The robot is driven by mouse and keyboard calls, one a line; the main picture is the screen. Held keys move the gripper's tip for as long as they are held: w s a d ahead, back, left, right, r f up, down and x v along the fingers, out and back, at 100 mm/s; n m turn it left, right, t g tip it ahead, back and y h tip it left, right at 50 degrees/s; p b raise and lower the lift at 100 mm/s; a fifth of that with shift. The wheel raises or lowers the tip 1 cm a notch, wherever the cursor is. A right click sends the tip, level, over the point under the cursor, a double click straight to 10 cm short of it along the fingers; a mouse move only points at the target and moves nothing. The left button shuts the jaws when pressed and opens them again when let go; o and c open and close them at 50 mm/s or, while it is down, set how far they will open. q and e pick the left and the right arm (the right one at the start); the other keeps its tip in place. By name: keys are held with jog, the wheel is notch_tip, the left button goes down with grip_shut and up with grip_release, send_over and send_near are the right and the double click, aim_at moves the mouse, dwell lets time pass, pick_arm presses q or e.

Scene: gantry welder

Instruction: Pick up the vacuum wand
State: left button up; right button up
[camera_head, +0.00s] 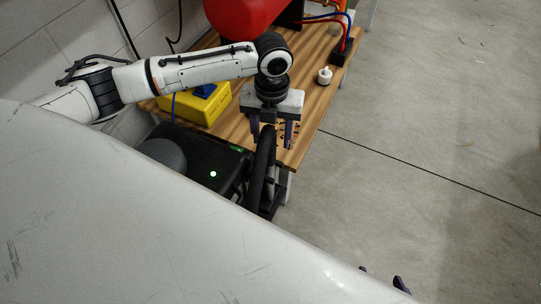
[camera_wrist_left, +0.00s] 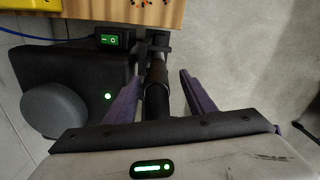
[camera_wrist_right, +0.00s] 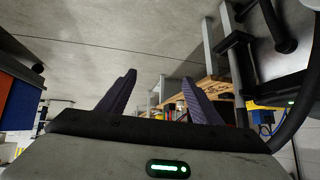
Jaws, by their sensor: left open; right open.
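The vacuum wand (camera_head: 261,172) is a black tube standing at the side of a black vacuum unit (camera_head: 203,160), in front of the wooden bench. My left gripper (camera_head: 272,131) is above it, pointing down, with its purple fingers apart. In the left wrist view the wand (camera_wrist_left: 157,95) runs between the two open fingers (camera_wrist_left: 160,76), nearer the left one; I cannot tell whether they touch. My right gripper (camera_head: 382,276) is low at the bottom edge of the head view, mostly hidden by my white body. Its fingers (camera_wrist_right: 158,77) are open and empty.
The wooden bench (camera_head: 310,105) holds a yellow box (camera_head: 200,106), a red tank (camera_head: 240,15) and a small white bottle (camera_head: 324,76). A black switch box (camera_wrist_left: 111,39) is near the wand. A block wall (camera_head: 45,45) closes the left. The floor (camera_head: 440,120) at right is clear.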

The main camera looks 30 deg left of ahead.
aim_at(269, 152)
pick_arm(q)
jog(key=f, duration=0.2)
jog(key=f+b, duration=0.1)
jog(key=f, duration=0.4)
jog(key=shift+s+a+f+b, duration=0.1)
jog(key=shift+s+a+b, duration=0.1)
jog(key=shift+a+b, duration=0.1)
grip_shut()
